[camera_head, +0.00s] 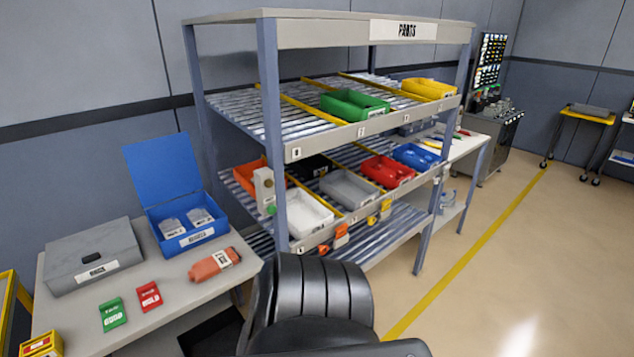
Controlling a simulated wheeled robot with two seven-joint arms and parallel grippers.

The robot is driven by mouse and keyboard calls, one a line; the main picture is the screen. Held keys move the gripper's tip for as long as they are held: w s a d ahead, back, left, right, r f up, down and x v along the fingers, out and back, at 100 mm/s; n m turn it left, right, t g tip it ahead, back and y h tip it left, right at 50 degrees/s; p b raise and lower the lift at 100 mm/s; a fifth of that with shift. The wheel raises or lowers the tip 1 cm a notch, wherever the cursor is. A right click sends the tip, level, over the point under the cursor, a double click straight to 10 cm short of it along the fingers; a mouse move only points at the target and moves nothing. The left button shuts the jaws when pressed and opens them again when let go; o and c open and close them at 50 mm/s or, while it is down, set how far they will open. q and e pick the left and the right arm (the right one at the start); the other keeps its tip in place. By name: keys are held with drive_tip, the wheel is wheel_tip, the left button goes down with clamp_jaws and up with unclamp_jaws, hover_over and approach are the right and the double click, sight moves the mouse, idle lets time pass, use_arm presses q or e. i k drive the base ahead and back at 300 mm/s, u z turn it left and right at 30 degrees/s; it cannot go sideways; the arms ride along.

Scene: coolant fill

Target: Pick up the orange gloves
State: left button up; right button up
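A reddish-orange item (215,263) with a white label lies flat on the grey table (150,312), in front of the open blue box. It may be the orange gloves, but its shape is too small to tell for certain. Nothing touches it. Neither of my grippers is in view. A black segmented part, which looks like part of my own arm, fills the bottom middle and hides the floor and the lower front of the rack there.
The blue box (182,241) with white packs and a closed grey case (94,257) stand on the table. A green card (112,314) and a red card (149,297) lie in front. The parts rack (285,150) with coloured bins stands right. Floor is clear at right.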

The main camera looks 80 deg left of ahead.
sight(210, 267)
drive_tip(key=z, duration=0.05)
drive_tip(key=k, duration=1.7)
drive_tip(key=u, duration=0.15)
